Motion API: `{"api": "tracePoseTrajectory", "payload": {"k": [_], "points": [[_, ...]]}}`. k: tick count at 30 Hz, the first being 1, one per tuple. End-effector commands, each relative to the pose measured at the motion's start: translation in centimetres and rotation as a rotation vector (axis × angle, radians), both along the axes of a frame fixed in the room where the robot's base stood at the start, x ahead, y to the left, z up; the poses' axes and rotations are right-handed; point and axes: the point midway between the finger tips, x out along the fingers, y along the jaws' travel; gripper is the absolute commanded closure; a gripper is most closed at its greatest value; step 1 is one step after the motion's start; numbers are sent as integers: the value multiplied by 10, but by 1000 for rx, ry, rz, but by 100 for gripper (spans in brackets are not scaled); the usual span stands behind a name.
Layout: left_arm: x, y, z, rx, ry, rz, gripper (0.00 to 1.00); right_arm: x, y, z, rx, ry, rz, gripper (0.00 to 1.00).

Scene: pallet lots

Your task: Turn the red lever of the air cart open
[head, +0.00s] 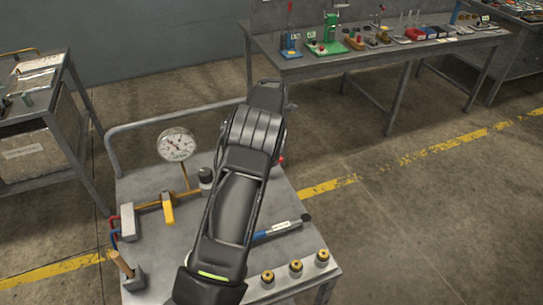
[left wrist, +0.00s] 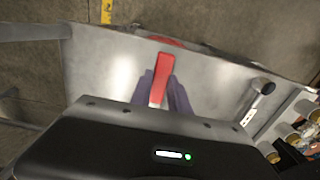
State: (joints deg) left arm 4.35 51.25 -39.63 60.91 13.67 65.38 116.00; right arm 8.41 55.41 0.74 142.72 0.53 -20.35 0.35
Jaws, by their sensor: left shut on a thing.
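The red lever (left wrist: 162,70) stands out in the left wrist view, pointing away from my wrist. My left gripper (left wrist: 158,92) is shut on it, with a dark purple-grey finger on each side. In the head view my left arm crosses the air cart (head: 150,185) and hides the gripper's fingers and most of the lever. Only a small red bit (head: 282,160) shows beside the arm. A round white pressure gauge (head: 176,145) stands on the cart, by yellow piping (head: 168,208). My right gripper is not in view.
A blue-handled tool (head: 280,230) and several brass fittings (head: 295,267) lie near the cart's right front. A wooden-handled tool (head: 123,264) is at its left. A long bench (head: 370,55) with tools stands behind, another cart (head: 40,110) at left. Floor at right is free.

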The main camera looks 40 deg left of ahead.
Motion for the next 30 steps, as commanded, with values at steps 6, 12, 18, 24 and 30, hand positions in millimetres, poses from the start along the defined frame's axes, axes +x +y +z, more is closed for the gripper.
{"api": "tracePoseTrajectory", "payload": {"k": [6, 12, 18, 24, 30], "points": [[1, 2, 1, 3, -4, 3, 63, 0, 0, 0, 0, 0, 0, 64], [0, 1, 1, 2, -2, 1, 56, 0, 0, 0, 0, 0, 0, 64], [1, 1, 3, 2, -2, 0, 56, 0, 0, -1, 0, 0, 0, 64], [1, 1, 25, 5, -6, -1, 56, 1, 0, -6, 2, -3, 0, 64], [1, 1, 58, 3, -5, 2, 56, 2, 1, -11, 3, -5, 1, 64]]}}
